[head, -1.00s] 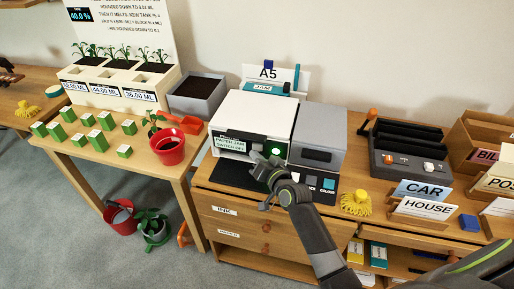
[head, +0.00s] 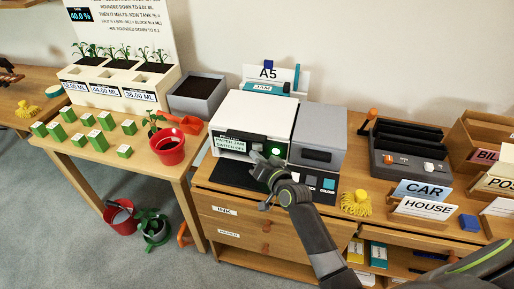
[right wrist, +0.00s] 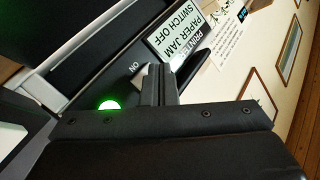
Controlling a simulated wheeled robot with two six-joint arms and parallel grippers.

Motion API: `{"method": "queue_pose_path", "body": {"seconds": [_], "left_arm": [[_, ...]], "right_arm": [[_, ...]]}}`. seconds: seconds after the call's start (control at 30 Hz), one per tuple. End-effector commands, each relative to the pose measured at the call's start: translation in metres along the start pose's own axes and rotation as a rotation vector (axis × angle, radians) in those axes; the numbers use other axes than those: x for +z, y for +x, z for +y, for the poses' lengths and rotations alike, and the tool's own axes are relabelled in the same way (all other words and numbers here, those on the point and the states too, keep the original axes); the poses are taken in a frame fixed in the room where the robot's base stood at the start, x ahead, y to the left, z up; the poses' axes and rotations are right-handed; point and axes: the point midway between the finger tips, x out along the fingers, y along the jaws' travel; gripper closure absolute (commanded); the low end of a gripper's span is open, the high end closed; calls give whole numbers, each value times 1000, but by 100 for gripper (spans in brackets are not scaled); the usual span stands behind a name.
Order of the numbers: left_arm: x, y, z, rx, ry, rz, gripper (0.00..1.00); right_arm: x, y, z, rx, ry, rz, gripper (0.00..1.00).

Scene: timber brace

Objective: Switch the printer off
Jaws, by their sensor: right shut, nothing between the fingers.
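The printer (head: 262,115) stands on the wooden cabinet, with a white top and a dark front. Its small display (right wrist: 188,37) reads paper jam, switch off, in the right wrist view. Beside the display is a light-coloured switch (right wrist: 139,77) next to the word ON. A green lamp (right wrist: 108,105) glows nearby; it also shows in the head view (head: 276,152). My right gripper (head: 257,152) is shut and empty at the printer's front. Its fingertips (right wrist: 160,74) are right beside the switch and partly hide it; I cannot tell whether they touch. My left gripper is out of view.
A grey unit (head: 318,130) adjoins the printer's right side. A black tray with knobs (head: 405,150) and a yellow brush-like thing (head: 356,203) lie to the right. Plant pots and green-and-white blocks occupy the table (head: 92,150) at left.

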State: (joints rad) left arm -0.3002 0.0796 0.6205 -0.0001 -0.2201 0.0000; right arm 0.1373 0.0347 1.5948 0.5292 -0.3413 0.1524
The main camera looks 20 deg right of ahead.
Motion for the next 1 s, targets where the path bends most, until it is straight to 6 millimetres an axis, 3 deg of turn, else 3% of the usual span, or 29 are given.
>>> {"method": "queue_pose_path", "body": {"seconds": [1.0], "left_arm": [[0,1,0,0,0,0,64]], "right_arm": [[-5,6,4,0,0,0,100]]}}
